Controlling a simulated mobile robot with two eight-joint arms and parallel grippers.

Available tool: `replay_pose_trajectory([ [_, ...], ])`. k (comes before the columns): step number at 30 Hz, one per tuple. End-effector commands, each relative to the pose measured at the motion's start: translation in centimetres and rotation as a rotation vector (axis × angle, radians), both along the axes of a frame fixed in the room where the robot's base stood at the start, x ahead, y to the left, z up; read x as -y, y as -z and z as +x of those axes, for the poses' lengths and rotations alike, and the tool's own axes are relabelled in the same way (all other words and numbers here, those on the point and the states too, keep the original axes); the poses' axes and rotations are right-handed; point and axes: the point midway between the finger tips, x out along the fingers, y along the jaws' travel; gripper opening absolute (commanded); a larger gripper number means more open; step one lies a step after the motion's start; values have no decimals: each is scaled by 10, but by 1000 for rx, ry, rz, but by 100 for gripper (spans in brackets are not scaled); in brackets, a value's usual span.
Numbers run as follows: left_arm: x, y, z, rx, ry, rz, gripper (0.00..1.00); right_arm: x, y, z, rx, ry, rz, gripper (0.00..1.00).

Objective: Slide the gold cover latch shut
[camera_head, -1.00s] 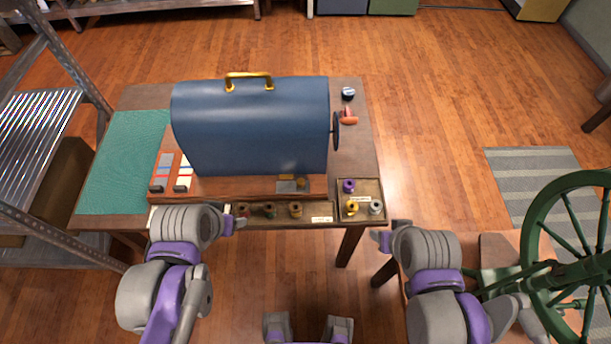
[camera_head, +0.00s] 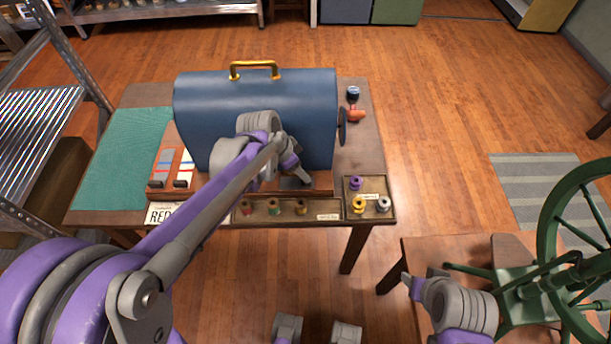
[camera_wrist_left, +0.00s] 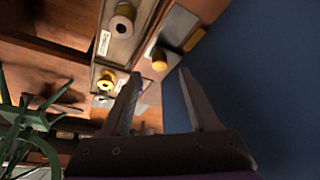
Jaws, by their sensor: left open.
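The blue domed cover (camera_head: 215,105) stands on its wooden base on the table, its gold handle (camera_head: 254,68) on top. In the left wrist view, a gold latch knob (camera_wrist_left: 159,61) sits on a grey plate (camera_wrist_left: 177,27), with a gold block (camera_wrist_left: 193,40) beside it near the cover. In the head view my left arm hides most of the latch. My left gripper (camera_head: 297,180) is at the cover's lower front edge. Its open fingers (camera_wrist_left: 160,74) point toward the knob, which shows between their tips; contact cannot be told. My right gripper (camera_head: 407,285) is away at the lower right.
Trays with thread spools (camera_head: 326,207) line the table's front edge. A dark handwheel (camera_head: 342,125) sticks out at the cover's right. A green mat (camera_head: 120,165) lies at left. A green spinning wheel (camera_head: 558,250) stands at right, near my right arm. A metal shelf (camera_head: 35,120) stands at left.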

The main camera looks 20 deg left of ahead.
Motion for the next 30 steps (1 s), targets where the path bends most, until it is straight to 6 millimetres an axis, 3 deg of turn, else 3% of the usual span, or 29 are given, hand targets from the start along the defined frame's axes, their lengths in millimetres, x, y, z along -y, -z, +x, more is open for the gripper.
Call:
replay_pose_trajectory([
  [3,6,22,7,0,0,0,61,0,4,-1,-1,0,0,53],
  [9,11,42,13,1,0,0,61,0,7,-1,-2,0,0,53],
  [20,12,46,15,2,-2,0,61,0,7,-1,-2,0,0,53],
  [30,12,46,15,2,-2,0,1,0,7,-1,-2,0,0,53],
])
